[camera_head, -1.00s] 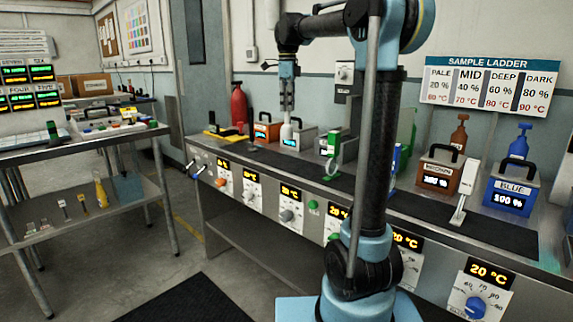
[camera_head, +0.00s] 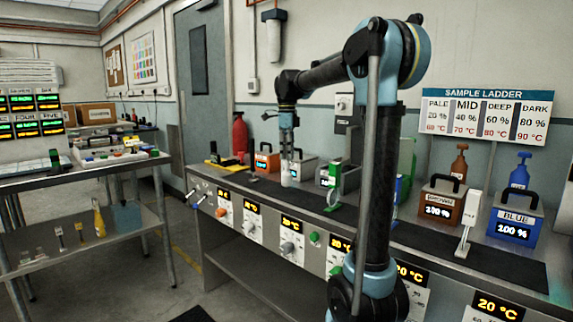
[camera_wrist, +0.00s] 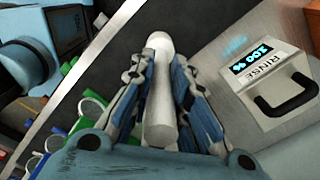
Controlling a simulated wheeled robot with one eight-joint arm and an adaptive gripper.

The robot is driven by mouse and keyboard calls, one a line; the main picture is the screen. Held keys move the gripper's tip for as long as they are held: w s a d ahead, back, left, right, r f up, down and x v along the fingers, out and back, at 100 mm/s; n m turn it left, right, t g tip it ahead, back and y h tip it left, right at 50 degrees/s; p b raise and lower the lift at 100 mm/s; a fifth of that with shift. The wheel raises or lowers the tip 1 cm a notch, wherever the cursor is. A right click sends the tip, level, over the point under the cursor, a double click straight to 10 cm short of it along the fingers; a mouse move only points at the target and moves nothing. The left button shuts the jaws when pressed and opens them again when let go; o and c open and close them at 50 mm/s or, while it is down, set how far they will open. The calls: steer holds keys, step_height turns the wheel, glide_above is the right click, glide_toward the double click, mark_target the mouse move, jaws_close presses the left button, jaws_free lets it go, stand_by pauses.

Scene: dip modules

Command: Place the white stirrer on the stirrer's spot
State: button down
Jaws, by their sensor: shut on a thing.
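The white stirrer (camera_head: 287,175) is a pale rod with a rounded end, upright at the far part of the bench in the head view. It also shows in the wrist view (camera_wrist: 160,95), between the fingers. My gripper (camera_head: 288,158) points down and is shut on it; the fingers lie along both its sides in the wrist view (camera_wrist: 163,75). I cannot tell whether its foot touches the bench. I cannot make out a marked stirrer's spot.
The grey rinse box (camera_wrist: 265,80) stands right beside my gripper. An orange box (camera_head: 266,160) and a green stand (camera_head: 334,185) are near. A brown box (camera_head: 440,200), white stand (camera_head: 468,222) and blue box (camera_head: 515,217) stand on the right.

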mark_target(287, 173)
steer(key=shift+f, duration=1.8)
steer(key=c, duration=1.5)
jaws_free()
steer(key=shift+c, duration=0.2)
step_height(287, 173, up, 12)
steer(key=shift+r, duration=0.1)
